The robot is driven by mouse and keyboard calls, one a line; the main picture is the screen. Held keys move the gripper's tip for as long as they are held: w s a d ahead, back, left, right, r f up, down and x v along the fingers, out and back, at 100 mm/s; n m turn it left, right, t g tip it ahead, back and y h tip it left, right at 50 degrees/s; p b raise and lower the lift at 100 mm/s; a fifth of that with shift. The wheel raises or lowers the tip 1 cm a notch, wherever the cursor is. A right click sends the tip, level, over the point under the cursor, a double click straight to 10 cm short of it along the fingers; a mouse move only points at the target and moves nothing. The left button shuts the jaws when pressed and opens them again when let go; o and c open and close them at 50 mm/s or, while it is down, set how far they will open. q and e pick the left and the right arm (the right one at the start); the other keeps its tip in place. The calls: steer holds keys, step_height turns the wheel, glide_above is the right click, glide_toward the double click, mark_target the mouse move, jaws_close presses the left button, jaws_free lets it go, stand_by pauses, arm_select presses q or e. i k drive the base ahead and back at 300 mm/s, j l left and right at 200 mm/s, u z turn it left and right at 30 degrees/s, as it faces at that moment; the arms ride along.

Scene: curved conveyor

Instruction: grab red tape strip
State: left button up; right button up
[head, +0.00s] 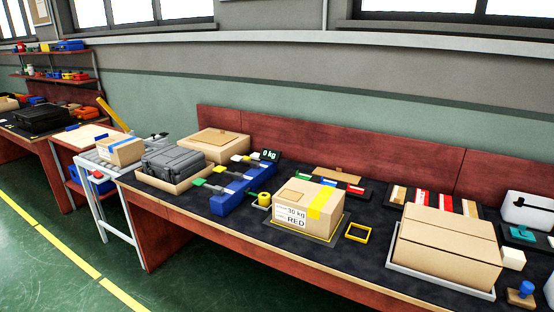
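Neither of my grippers shows in the head view.
A large closed carton (447,247) in a pale tray stands in front of the strips. A yellow square frame (357,232) lies between the two boxes.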

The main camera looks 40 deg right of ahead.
mark_target(445, 202)
steer(key=i+z, duration=0.25)
steer(key=z, duration=0.2)
steer(key=i+j+z, duration=0.1)
steer(key=z, duration=0.35)
steer(key=i+j+z, duration=0.2)
steer(key=z, duration=0.25)
steer(key=i+j, duration=0.05)
steer(key=i, duration=0.05)
